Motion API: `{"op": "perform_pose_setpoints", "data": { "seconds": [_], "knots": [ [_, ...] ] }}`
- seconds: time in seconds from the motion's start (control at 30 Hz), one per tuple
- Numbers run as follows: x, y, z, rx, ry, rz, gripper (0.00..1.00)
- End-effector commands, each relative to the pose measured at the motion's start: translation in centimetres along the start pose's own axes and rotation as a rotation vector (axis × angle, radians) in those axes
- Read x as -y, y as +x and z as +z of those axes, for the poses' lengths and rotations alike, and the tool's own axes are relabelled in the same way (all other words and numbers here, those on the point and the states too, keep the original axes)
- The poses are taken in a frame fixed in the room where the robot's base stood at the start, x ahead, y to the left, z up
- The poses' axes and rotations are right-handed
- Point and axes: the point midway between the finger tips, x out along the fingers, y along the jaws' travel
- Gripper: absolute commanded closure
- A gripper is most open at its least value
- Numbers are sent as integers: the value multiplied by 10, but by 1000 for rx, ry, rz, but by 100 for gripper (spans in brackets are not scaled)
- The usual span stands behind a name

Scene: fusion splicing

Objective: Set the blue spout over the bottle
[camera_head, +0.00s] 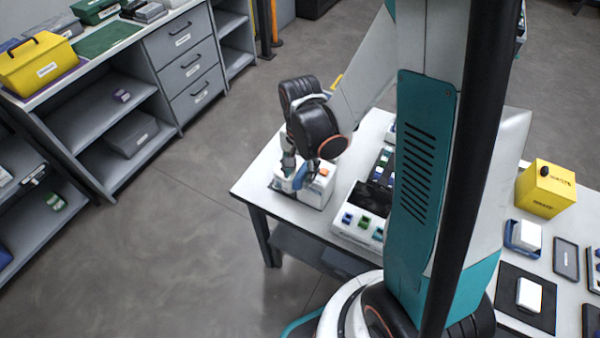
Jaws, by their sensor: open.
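My gripper (300,176) points down over a white box-shaped unit (317,196) near the left end of the white table. Its fingers are apart. A small blue piece (312,181), possibly the blue spout, shows between and beside the fingers, at the top of the white unit. It is too small to tell whether the fingers touch it. An orange part (324,172) sits on the unit's top at the right. I cannot make out a bottle; it may be hidden by my gripper or arm.
A white tray (345,226) with green and blue pieces stands right of the unit on the white table (262,186). My arm and column hide the table's middle. A yellow box (546,188) and small dark pads stand farther right. Grey shelves (100,110) are at left.

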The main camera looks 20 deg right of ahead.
Motion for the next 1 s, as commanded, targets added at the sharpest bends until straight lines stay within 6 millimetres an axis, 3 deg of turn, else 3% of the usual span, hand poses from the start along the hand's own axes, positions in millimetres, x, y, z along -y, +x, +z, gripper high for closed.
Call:
{"op": "perform_pose_setpoints", "data": {
  "seconds": [0.4, 0.6, 1.0],
  "knots": [
    [0, 7, 0, 0, 0, 0, 59],
    [0, 7, 0, 0, 0, 0, 100],
    [2, 8, 0, 0, 45, 0, 100]
  ]
}}
